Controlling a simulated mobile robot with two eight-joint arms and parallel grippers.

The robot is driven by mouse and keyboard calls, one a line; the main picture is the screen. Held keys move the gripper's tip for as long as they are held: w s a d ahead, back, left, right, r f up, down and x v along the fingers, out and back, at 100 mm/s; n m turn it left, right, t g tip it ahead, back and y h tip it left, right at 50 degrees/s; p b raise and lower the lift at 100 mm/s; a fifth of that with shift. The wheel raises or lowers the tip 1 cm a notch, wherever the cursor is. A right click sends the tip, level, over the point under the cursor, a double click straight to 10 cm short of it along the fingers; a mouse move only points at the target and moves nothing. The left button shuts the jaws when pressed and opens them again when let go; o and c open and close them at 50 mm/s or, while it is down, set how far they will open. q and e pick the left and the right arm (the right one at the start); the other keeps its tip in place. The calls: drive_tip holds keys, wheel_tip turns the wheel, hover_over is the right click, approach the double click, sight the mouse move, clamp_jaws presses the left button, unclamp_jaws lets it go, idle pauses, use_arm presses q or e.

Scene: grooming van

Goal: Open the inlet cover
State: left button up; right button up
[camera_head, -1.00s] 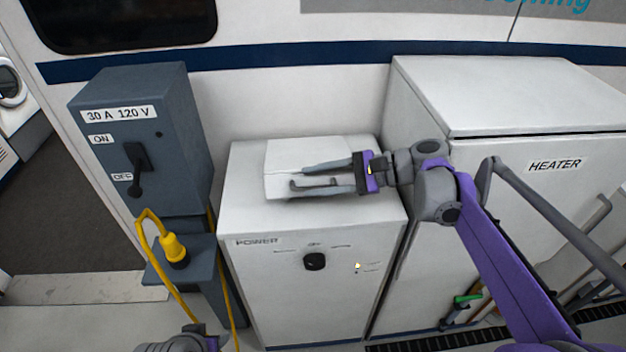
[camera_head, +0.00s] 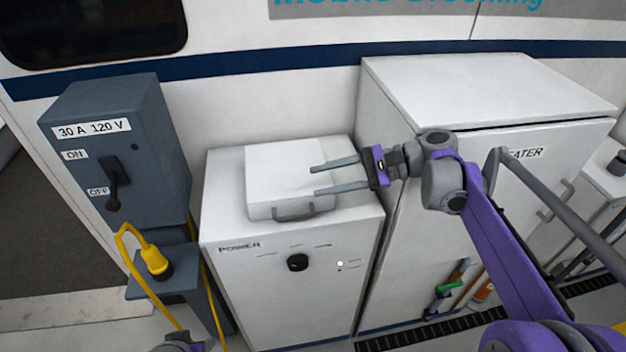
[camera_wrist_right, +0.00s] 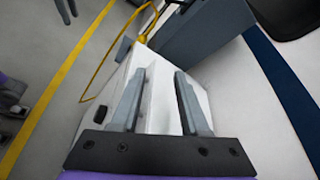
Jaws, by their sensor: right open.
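The likely inlet cover is a white box-like lid (camera_head: 285,170) on top of the white POWER cabinet (camera_head: 235,290). Its grey bar handle (camera_head: 294,211) is on the front face, facing me. The lid appears down; I see no clear gap under it. My right gripper (camera_head: 315,181) is open and empty, its fingers pointing left over the right part of the lid. Whether they touch it I cannot tell. Only a bit of my left arm shows at the bottom edge.
The grey switch box (camera_head: 115,150) with a yellow plug (camera_head: 154,259) and cable stands at the left. The taller white HEATER cabinet (camera_head: 490,90) stands close on the right. The van wall is right behind. Floor is free at far left.

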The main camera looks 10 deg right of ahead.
use_arm(q)
drive_tip(key=shift+w+r, duration=0.35)
drive_tip(key=shift+r, duration=0.1)
use_arm(e)
drive_tip(key=v, duration=0.4)
drive_tip(key=shift+w+d, duration=0.3)
drive_tip(key=shift+d, duration=0.1)
